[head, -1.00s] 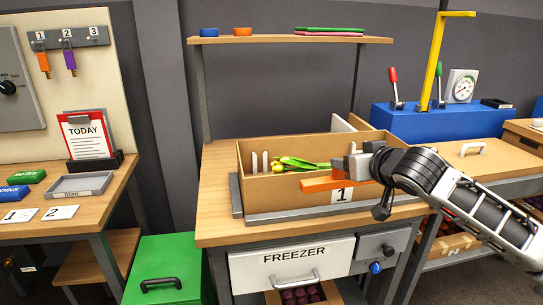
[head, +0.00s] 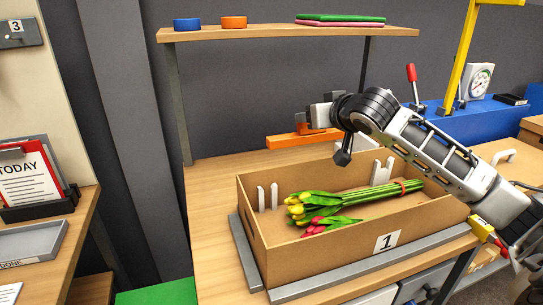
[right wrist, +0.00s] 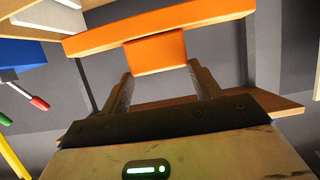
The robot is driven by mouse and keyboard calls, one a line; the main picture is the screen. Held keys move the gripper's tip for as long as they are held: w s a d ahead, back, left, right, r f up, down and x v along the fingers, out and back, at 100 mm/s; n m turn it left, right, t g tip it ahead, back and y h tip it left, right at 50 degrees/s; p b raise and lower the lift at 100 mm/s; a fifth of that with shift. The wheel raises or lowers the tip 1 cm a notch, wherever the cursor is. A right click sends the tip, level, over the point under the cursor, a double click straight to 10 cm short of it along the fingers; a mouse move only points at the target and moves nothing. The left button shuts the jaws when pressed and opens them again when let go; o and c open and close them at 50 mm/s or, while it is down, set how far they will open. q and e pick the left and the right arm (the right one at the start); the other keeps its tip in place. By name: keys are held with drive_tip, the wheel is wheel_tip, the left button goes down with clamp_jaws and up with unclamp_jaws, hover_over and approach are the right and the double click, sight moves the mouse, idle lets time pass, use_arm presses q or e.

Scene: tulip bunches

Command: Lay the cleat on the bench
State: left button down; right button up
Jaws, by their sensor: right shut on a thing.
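The orange cleat (head: 290,141) is a bar with a block on it, level behind the cardboard box over the back of the wooden bench (head: 212,190). I cannot tell whether it touches the bench top. My right gripper (head: 322,116) is shut on the cleat's block. In the right wrist view the block (right wrist: 155,53) sits between the two fingers, with the long bar (right wrist: 160,24) across beyond them. My left gripper is not in view.
The cardboard box (head: 335,249), labelled 1, holds tulips (head: 360,200) and stands on a grey frame (head: 253,268). A shelf (head: 290,34) hangs over the bench's back. Bare bench top shows left of the box. A blue unit (head: 455,124) stands at right.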

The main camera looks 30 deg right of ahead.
sight(278, 136)
drive_tip(key=w+a+f+p, duration=0.2)
drive_tip(key=w+a+f, duration=0.2)
drive_tip(key=w+f, duration=0.6)
drive_tip(key=shift+w+f, duration=0.35)
drive_tip(key=shift+f, duration=0.8)
drive_tip(key=o, duration=1.3)
drive_tip(key=v, duration=1.2)
drive_tip(key=shift+a+r+b, duration=0.1)
drive_tip(key=shift+r+b, duration=0.05)
drive_tip(key=shift+b, duration=0.25)
